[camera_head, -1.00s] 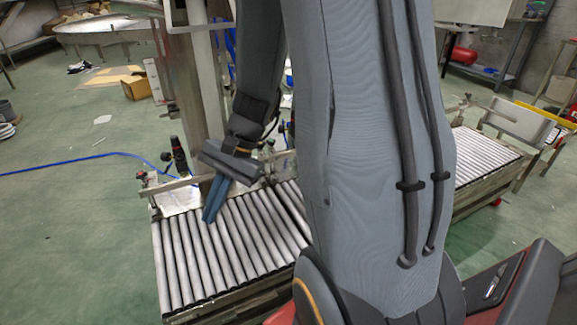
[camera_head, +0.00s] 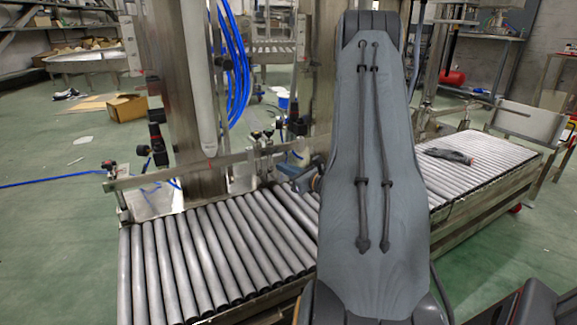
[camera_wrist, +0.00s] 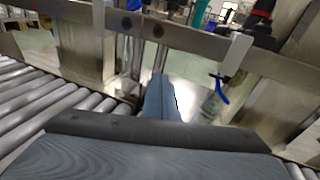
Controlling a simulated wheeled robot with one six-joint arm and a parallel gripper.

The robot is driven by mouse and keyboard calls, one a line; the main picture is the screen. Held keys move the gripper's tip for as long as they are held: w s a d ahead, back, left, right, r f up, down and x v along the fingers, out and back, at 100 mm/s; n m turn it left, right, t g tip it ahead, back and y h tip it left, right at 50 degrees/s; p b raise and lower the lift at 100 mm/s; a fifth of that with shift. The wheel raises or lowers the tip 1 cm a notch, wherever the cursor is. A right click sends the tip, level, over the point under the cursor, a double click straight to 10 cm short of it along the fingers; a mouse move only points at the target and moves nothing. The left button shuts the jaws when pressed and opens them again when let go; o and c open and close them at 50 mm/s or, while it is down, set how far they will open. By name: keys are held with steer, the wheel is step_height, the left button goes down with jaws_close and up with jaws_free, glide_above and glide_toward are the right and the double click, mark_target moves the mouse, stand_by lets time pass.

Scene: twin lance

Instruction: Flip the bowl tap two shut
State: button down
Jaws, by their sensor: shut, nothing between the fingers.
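My gripper (camera_wrist: 160,88) shows in the wrist view as two blue fingers pressed together, with nothing between them. It points toward a metal rail (camera_wrist: 190,38) beyond the rollers. A small blue lever-like piece (camera_wrist: 218,90) hangs beyond the rail, right of the fingers and apart from them in the picture. I cannot tell whether it belongs to bowl tap two. In the head view, small dark fittings (camera_head: 265,140) stand along the rail; none is clearly the named tap, and no handle position can be read. My raised arm hides most of the gripper there.
The left roller conveyor (camera_head: 215,255) fills the front, with a steel post (camera_head: 185,90) behind it. Blue hoses (camera_head: 238,75) hang near the post. A dark object (camera_head: 447,155) lies on the right rollers (camera_head: 480,160). Green floor is open at left.

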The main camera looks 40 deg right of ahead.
steer(key=s+d+m+h, duration=0.1)
steer(key=d, duration=0.2)
steer(key=s+d+f+m+h, duration=0.1)
steer(key=d+h, duration=0.1)
steer(key=d, duration=0.1)
steer(key=s+d+f+m+h, duration=0.1)
steer(key=d, duration=0.2)
steer(key=shift+s+d+m+t+h+b, duration=0.15)
steer(key=shift+d+m+t+h+b, duration=0.15)
steer(key=shift+m, duration=0.1)
steer(key=shift+a, duration=0.1)
steer(key=b+x, duration=0.6)
steer(key=x, duration=0.8)
steer(key=shift+b, duration=0.35)
steer(key=shift+r, duration=0.1)
